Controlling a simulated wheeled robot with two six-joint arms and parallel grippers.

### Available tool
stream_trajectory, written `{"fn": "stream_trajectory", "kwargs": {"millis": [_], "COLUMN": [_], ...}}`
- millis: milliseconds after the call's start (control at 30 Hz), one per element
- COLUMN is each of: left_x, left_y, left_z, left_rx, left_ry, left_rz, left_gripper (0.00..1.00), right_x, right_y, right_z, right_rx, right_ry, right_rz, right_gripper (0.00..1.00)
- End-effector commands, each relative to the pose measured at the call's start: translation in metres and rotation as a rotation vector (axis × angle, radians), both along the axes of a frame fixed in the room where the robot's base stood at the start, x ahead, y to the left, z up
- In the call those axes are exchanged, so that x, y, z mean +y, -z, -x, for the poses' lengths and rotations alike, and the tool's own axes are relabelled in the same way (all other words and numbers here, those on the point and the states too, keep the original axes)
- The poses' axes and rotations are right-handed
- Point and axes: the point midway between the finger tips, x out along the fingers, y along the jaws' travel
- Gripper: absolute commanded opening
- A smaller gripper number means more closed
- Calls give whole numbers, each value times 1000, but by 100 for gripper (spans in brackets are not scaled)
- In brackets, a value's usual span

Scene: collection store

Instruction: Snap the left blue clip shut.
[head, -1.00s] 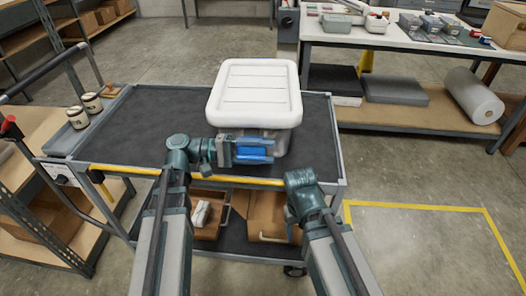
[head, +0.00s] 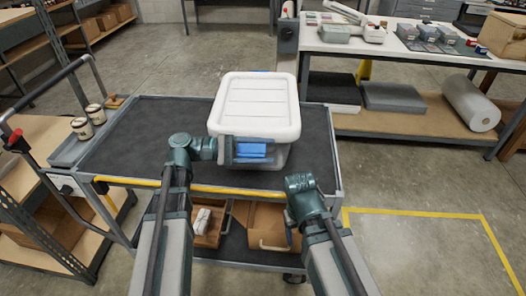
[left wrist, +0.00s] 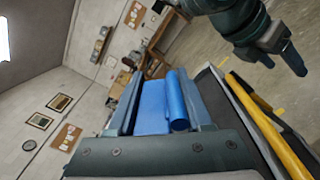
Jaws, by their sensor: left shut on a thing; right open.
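The storage box (head: 282,155) has a white lid (head: 255,105) on it and stands on the cart's dark top. A blue clip (head: 251,149) is on its near side, and it also shows large in the left wrist view (left wrist: 152,106). My left gripper (head: 262,150) is shut on this clip, its fingers along the clip's edges and hiding parts of it. A sliver of another blue clip (head: 262,71) shows at the lid's far edge. My right gripper (left wrist: 281,58) is open and empty, apart from the box; its fingers are hard to see in the head view.
A workbench (head: 400,45) stands back right. The cart top left of the box is clear.

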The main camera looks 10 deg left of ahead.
Motion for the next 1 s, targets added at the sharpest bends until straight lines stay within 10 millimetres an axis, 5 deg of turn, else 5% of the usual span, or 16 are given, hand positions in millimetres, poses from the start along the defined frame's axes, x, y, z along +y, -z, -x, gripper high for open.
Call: {"fn": "stream_trajectory", "kwargs": {"millis": [533, 567, 700, 1000], "left_x": [0, 0, 0, 0], "left_y": [-2, -2, -2, -2], "left_z": [-4, -4, -3, -3], "left_rx": [-5, -5, -5, -4], "left_ry": [-3, -3, -3, -2], "left_rz": [2, 2, 1, 1], "left_gripper": [0, 51, 76, 80], "right_x": [0, 0, 0, 0], "right_y": [-2, -2, -2, -2], "right_z": [0, 0, 0, 0], "right_rx": [0, 0, 0, 0], "right_ry": [0, 0, 0, 0], "right_rz": [0, 0, 0, 0], "right_gripper": [67, 67, 67, 67]}}
